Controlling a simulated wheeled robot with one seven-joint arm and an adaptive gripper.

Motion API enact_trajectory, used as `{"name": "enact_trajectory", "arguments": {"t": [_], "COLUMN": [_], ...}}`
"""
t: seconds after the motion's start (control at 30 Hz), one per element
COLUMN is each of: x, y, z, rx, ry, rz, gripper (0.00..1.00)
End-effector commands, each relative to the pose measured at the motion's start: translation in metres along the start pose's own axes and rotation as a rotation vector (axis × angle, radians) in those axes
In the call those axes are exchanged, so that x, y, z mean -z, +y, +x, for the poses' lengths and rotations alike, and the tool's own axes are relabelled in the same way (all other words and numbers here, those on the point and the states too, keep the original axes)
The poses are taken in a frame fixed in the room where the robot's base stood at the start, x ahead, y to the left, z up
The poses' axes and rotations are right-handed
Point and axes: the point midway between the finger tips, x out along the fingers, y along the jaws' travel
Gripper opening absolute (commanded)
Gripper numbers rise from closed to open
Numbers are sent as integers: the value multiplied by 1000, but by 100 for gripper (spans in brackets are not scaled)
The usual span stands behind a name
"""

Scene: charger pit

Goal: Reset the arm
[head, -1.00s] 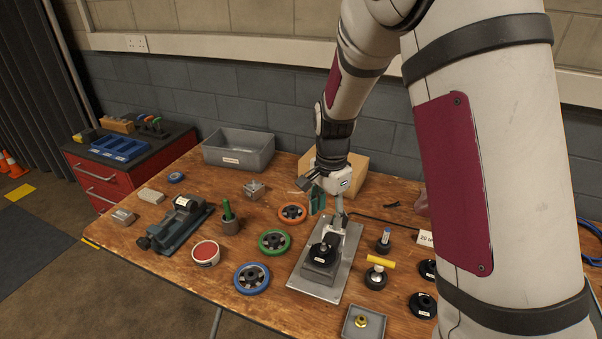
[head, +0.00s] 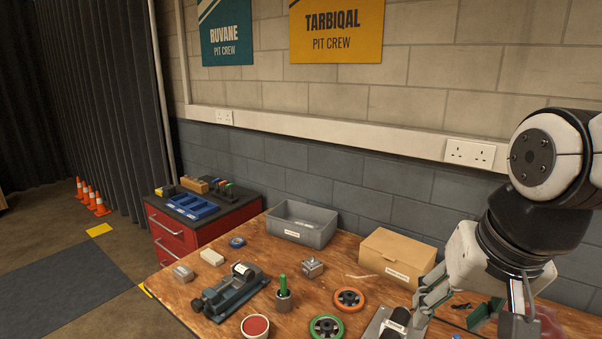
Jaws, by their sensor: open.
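My gripper (head: 452,309) is at the lower right of the head view, above the right part of the wooden bench (head: 215,325). Its fingers are apart, and I see nothing held between them. My arm comes in from the right edge, folded high, with a round joint in front of the wall. A grey metal plate with a black-topped fixture (head: 396,322) is just left of and below my gripper, cut off by the bottom edge.
A cardboard box (head: 395,258) and a grey bin (head: 301,224) stand at the back of the bench. An orange-rimmed wheel (head: 348,300), a green-rimmed wheel (head: 326,327), a vise-like tool (head: 230,291) and a red-topped tub (head: 256,326) lie left of my gripper. A red drawer cabinet (head: 170,243) stands left.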

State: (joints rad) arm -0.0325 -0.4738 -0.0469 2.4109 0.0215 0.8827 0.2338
Motion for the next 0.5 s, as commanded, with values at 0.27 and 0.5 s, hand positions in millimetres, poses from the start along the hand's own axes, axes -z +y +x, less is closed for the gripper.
{"name": "enact_trajectory", "arguments": {"t": [0.27, 0.5], "x": [-47, -55], "y": [15, 18], "z": [-25, -27], "rx": [-24, -33], "ry": [89, 103], "rz": [-225, -273], "gripper": [49, 49]}}
